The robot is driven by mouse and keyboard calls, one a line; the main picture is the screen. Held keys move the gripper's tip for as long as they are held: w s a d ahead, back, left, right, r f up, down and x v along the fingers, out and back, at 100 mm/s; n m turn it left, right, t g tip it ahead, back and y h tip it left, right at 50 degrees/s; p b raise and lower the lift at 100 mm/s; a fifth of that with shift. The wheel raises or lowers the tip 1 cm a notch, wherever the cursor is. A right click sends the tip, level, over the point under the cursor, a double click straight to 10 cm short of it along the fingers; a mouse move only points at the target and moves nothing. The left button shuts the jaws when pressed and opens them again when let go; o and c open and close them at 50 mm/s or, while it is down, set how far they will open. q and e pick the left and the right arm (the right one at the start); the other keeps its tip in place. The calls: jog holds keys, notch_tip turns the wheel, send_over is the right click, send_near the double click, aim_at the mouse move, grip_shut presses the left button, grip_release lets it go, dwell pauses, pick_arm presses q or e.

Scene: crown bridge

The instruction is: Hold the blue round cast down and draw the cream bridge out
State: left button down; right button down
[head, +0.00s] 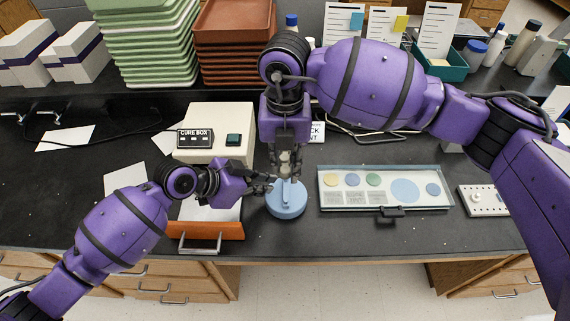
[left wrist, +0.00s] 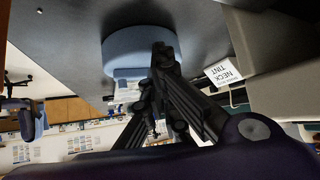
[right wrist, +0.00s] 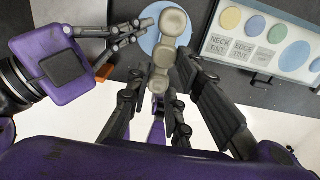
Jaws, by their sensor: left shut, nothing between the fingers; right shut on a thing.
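The blue round cast (head: 286,208) sits on the black bench near its front edge. It also shows in the left wrist view (left wrist: 130,45) and, partly covered, in the right wrist view (right wrist: 148,42). The cream bridge (right wrist: 164,50), a row of rounded teeth, is upright above the cast, between the fingers of my right gripper (head: 287,155). That gripper points down and is shut on the bridge. I cannot tell whether the bridge's lower end touches the cast. My left gripper (head: 270,184) is shut and empty, its tips at the cast's left upper edge; contact is unclear.
A white cure box (head: 216,128) with an orange-fronted drawer (head: 205,231) stands left of the cast. A glass-lidded tray of coloured discs (head: 385,206) lies to the right, a dotted white block (head: 483,200) beyond it. Stacked green and brown trays (head: 235,45) stand behind.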

pick_arm(q)
jog(key=shift+s+f, duration=0.2)
jog(key=shift+f, duration=0.05)
pick_arm(e)
jog(key=shift+r, duration=2.35)
pick_arm(q)
jog(key=shift+r, duration=0.1)
pick_arm(e)
jog(key=shift+r, duration=0.15)
